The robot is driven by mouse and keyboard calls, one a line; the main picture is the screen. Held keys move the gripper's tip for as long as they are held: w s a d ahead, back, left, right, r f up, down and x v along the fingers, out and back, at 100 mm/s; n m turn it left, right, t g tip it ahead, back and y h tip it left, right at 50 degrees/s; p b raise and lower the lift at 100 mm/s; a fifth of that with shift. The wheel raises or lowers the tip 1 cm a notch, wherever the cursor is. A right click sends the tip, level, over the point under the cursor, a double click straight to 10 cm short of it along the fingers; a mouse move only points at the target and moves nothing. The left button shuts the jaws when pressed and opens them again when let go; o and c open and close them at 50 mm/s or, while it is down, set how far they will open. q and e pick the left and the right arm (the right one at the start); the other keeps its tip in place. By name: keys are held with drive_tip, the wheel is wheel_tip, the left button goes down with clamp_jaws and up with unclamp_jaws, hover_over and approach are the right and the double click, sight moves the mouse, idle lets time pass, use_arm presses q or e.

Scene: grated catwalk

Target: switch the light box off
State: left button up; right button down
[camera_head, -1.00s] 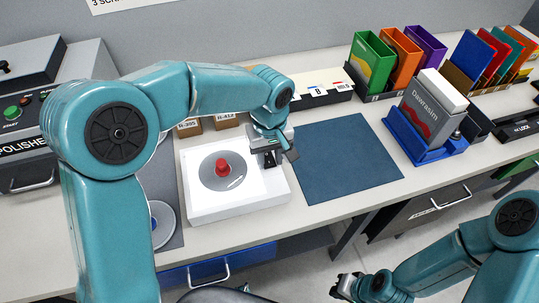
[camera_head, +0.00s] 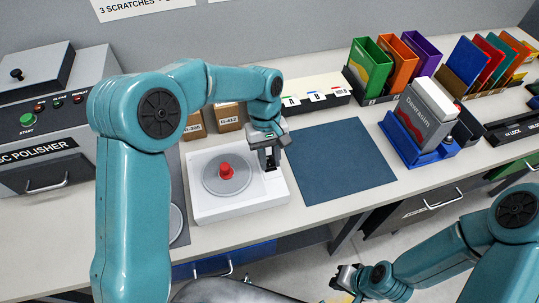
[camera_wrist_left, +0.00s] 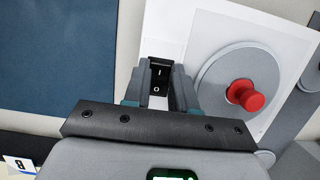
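The light box (camera_head: 207,208) is a white box with a grey disc and a red knob (camera_head: 226,171) on top, on the bench left of the blue mat. Its black rocker switch, marked I and O, shows in the left wrist view (camera_wrist_left: 158,77). My left gripper (camera_head: 268,158) is over the box's right part, at the switch. In the wrist view its two fingers (camera_wrist_left: 160,70) are apart with the switch visible between them and nothing held. Whether they touch the box, I cannot tell. My right gripper (camera_head: 343,277) is low in front of the bench, too small to read.
A blue mat (camera_head: 340,162) lies bare right of the box. Two small cardboard boxes (camera_head: 229,118) stand behind it. A polisher (camera_head: 50,110) is at the left. A blue holder (camera_head: 425,150) with a grey carton and several coloured folders stand at the right.

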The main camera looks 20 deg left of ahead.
use_arm(q)
drive_tip(key=o, duration=0.4)
drive_tip(key=shift+s+r, duration=0.15)
drive_tip(key=shift+c, duration=0.2)
drive_tip(key=shift+w, duration=0.2)
drive_tip(key=v, duration=1.6)
drive_tip(key=shift+r, duration=0.15)
drive_tip(key=shift+s, duration=0.15)
